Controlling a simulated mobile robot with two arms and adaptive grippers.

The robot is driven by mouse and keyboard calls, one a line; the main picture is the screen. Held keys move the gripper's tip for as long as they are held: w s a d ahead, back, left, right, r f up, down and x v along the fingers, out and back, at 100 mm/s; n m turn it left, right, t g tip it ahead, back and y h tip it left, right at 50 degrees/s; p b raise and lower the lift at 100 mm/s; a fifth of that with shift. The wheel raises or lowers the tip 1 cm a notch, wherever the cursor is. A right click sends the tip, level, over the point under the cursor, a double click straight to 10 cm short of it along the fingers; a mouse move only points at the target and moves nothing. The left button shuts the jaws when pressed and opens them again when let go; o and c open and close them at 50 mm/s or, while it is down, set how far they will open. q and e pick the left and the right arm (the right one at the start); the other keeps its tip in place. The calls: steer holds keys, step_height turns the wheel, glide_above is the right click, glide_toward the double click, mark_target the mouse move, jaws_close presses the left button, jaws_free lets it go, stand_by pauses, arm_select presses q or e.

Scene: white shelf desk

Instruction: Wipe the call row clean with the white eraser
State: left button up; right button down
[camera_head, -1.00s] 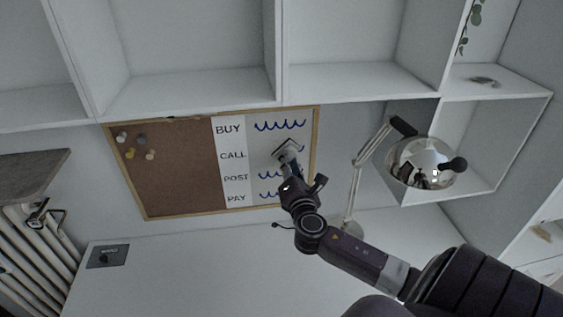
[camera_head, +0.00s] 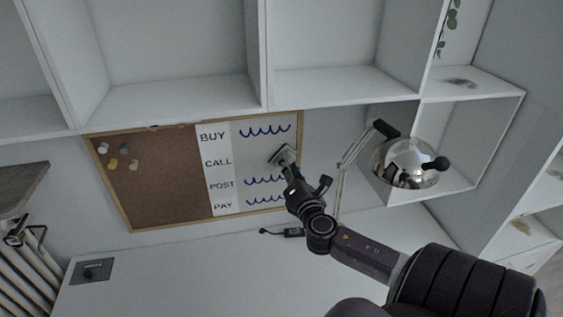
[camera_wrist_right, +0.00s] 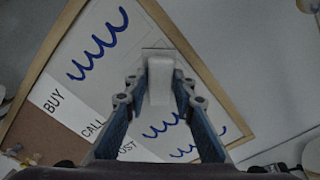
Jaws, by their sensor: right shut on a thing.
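The framed board (camera_head: 172,185) has cork on the left, a label strip and a white writing area on the right. The call row's label (camera_head: 217,162) shows in the head view and also in the wrist view (camera_wrist_right: 92,128). I see no blue marks in the uncovered part of that row. My right gripper (camera_head: 287,168) is shut on the white eraser (camera_wrist_right: 160,82), which sits at the right end of the call row (camera_head: 282,154). Its blue fingers flank the eraser. Whether the eraser touches the board is unclear. My left gripper is out of view.
Blue squiggles remain in the buy row (camera_head: 265,131), post row (camera_head: 263,181) and pay row (camera_head: 264,200). A desk lamp (camera_head: 405,163) stands close right of the board. Shelves (camera_head: 340,85) hang above; the white desk top (camera_head: 190,275) below is mostly clear.

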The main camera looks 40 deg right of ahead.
mark_target(275, 160)
steer(key=shift+s+d+m+g+h+p, duration=0.3)
steer(key=shift+s+d+m+h+p, duration=0.05)
steer(key=shift+s+m+h+p, duration=0.1)
steer(key=w+a, duration=0.1)
steer(key=a, duration=0.1)
steer(key=w+a, duration=0.1)
steer(key=shift+w+a+f, duration=0.15)
steer(key=shift+w+a, duration=0.05)
steer(key=shift+a, duration=0.15)
steer(key=shift+w+a, duration=0.55)
steer(key=shift+a, duration=0.25)
steer(key=shift+w+a, duration=0.6)
steer(key=shift+a, duration=0.2)
steer(key=shift+w+a, duration=0.55)
steer(key=shift+a, duration=0.25)
steer(key=shift+w+a, duration=0.5)
steer(key=shift+a, duration=0.3)
steer(key=shift+w+a, duration=0.5)
steer(key=shift+a, duration=0.25)
steer(key=shift+w+a, duration=0.5)
steer(key=shift+a, duration=0.3)
